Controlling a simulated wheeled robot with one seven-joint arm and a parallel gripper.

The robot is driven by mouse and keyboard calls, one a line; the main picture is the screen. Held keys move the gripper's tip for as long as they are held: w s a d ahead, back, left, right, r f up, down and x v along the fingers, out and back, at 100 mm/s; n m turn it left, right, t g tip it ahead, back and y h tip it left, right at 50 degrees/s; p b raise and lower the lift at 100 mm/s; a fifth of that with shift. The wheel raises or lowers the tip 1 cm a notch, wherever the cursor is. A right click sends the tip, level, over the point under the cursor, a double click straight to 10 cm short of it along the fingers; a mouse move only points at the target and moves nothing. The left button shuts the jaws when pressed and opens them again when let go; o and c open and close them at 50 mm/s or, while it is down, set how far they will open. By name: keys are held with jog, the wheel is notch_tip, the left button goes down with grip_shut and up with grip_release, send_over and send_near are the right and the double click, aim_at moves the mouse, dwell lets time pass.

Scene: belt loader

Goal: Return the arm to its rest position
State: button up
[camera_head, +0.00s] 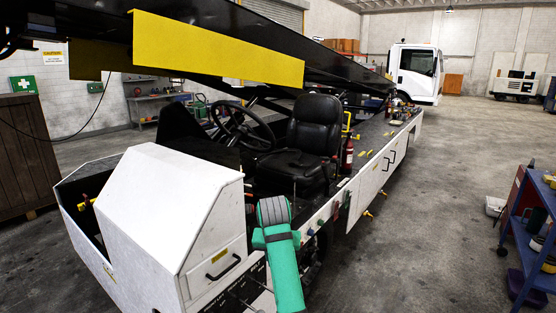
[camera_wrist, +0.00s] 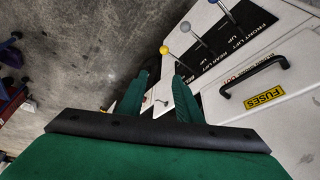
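My gripper (camera_wrist: 159,82) shows in the wrist view as two green fingers standing apart, with nothing held between them. It is open, close to the control panel (camera_wrist: 236,38) on the belt loader's side. My green and grey arm reaches down in front of the loader in the head view and hides part of its side. The belt loader (camera_head: 180,195) has a white body, a black seat (camera_head: 312,135) and a raised boom (camera_head: 225,40) with a yellow panel.
A black drawer handle (camera_wrist: 253,82) and a FUSES label (camera_wrist: 265,97) are right of my gripper. A blue tool cart (camera_head: 530,235) stands at the right. A red extinguisher (camera_head: 348,157) is beside the seat. Open concrete floor (camera_head: 430,220) lies between loader and cart.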

jog(key=s+a+f+t+y, duration=0.1)
jog(key=s+a+f, duration=0.1)
jog(key=f, duration=0.5)
jog(key=s+a+f+t, duration=0.1)
jog(key=s+a+f, duration=0.15)
jog(key=f, duration=0.55)
jog(key=s+a+f+t+y, duration=0.1)
jog(key=s+f, duration=0.1)
jog(key=f, duration=0.5)
jog(key=s+a+f+t, duration=0.1)
jog(key=s+f+t, duration=0.1)
jog(key=s+f, duration=1.1)
jog(key=s+d+r+t, duration=0.1)
jog(key=s+r+t, duration=0.1)
jog(key=s, duration=1)
jog(key=s+d+r+t, duration=0.1)
jog(key=s+d+r, duration=0.1)
jog(key=s, duration=1)
jog(key=s+d+r+n+t+h, duration=0.1)
jog(key=s+d+r+t, duration=0.2)
jog(key=s+r, duration=1.1)
jog(key=shift+s+d+r+h, duration=0.2)
jog(key=shift+s+h, duration=0.1)
jog(key=shift+s, duration=0.1)
